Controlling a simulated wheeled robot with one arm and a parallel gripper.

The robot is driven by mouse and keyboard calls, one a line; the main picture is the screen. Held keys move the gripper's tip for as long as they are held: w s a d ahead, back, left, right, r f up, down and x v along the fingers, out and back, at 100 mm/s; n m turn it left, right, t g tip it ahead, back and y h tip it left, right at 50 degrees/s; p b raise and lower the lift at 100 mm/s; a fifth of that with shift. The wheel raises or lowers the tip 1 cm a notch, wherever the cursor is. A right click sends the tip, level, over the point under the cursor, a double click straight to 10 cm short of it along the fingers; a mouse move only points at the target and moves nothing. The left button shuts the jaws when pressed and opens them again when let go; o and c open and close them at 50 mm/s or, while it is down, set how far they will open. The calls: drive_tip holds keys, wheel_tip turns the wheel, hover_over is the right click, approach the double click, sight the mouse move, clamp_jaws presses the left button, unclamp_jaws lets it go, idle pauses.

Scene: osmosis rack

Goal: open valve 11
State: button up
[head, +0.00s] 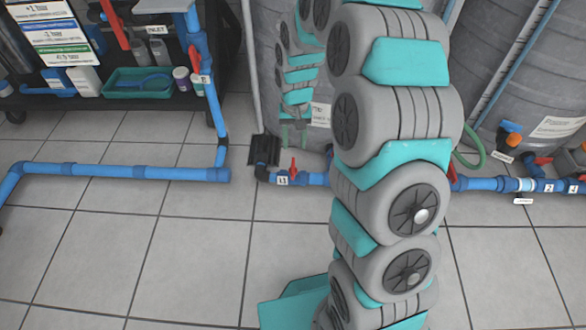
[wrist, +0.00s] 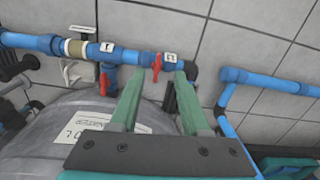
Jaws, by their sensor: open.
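Valve 11 has a small red handle (head: 293,166), standing up from the blue pipe near its black elbow, left of my arm. A white label (head: 283,181) beside it seems to read 11, but it is small. In the wrist view the red handle (wrist: 157,66) appears between my fingertips, beside its label (wrist: 170,57). My gripper (wrist: 159,76) is open, its two green fingers reaching toward the pipe on either side of the handle. I cannot tell whether they touch it. In the head view my gripper (head: 293,134) shows just above the valve.
A second red handle (wrist: 103,82) hangs on a branch left of the valve. A grey tank (wrist: 65,112) lies close below the fingers. A separate blue pipe (head: 130,172) runs along the floor at left, by a dark cart (head: 125,100). Tiled floor (head: 190,250) in front is clear.

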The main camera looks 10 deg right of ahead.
drive_tip(key=m+b, duration=0.1)
drive_tip(key=b, duration=0.1)
hover_over(293, 166)
wheel_tip(293, 166, down, 12)
drive_tip(key=shift+f, duration=0.1)
wheel_tip(293, 166, down, 8)
drive_tip(key=shift+r+b, duration=0.1)
drive_tip(key=shift+b, duration=0.45)
clamp_jaws()
